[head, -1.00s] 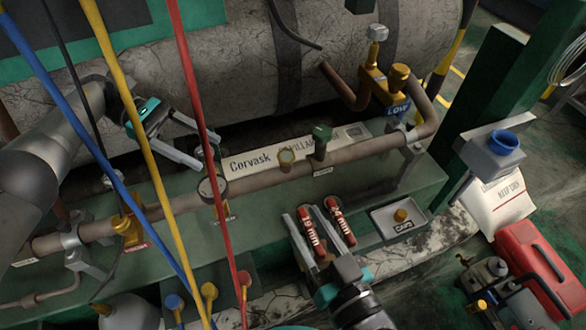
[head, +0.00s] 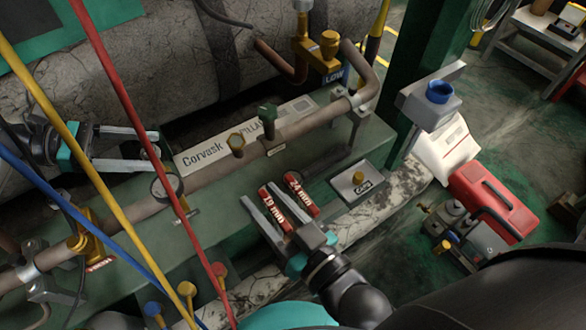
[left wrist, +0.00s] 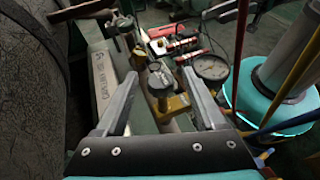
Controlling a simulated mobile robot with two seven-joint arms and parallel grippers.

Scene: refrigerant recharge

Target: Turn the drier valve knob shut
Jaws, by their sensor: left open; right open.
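A dark green knob (head: 267,113) stands upright on the pipe, right of a brass hex-topped fitting (head: 236,143); I take it for the drier valve knob, but its small label is unreadable. My left gripper (head: 158,150) is open and empty, left of that fitting and apart from the knob, just above the gauge (head: 167,187). In the left wrist view the open jaws (left wrist: 158,73) frame a round glass-topped part with a brass base (left wrist: 175,103) below. My right gripper (head: 262,210) is open over the bench beside the red 19 mm tool (head: 276,208).
Red, yellow and blue hoses cross in front of my left arm. A red 24 mm tool (head: 301,194) and a caps tray (head: 366,187) lie on the bench. A brass LOW valve (head: 328,45) is at the back right. A large grey tank (head: 190,65) lies behind the pipe.

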